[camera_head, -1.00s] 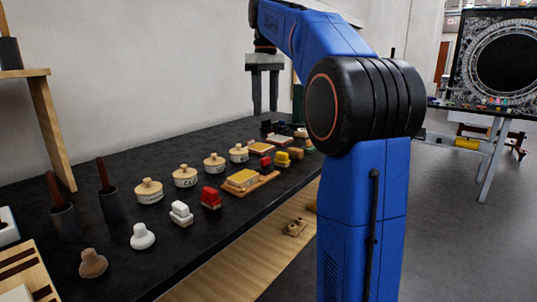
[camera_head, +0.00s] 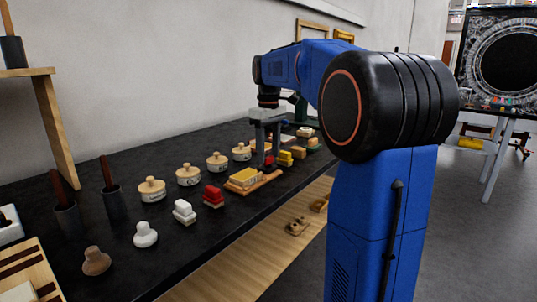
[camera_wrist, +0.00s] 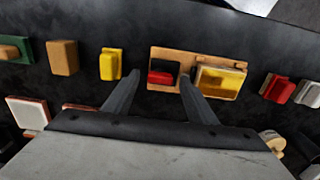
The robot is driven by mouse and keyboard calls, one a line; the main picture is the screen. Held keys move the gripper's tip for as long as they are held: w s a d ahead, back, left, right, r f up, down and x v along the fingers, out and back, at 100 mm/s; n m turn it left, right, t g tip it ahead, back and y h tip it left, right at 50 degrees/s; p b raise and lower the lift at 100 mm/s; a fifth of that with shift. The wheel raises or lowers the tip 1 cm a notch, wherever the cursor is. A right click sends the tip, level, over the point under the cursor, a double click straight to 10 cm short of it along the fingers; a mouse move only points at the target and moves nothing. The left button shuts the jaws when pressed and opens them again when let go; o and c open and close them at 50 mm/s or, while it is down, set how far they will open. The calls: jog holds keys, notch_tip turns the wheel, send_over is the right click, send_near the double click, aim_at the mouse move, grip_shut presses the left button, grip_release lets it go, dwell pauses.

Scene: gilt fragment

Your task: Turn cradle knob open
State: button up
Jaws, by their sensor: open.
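My gripper (camera_head: 266,152) points down over the dark table, at the far end of a wooden cradle (camera_head: 266,182) holding a gilt block (camera_head: 245,176). In the wrist view its fingers (camera_wrist: 160,76) are apart and empty. The gilt block (camera_wrist: 220,81) lies right of the right finger. I cannot tell whether the red piece is the knob, nor whether the fingers touch it.
A yellow block (camera_wrist: 111,64), a tan block (camera_wrist: 63,58) and a green-edged piece lie left of the cradle in the wrist view. Red (camera_wrist: 278,88) and white pieces lie right. Several round labelled pots line the wall side (camera_head: 152,189). The table's front strip has some bare room.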

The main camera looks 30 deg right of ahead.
jog(key=shift+f, duration=0.45)
jog(key=c, duration=1.1)
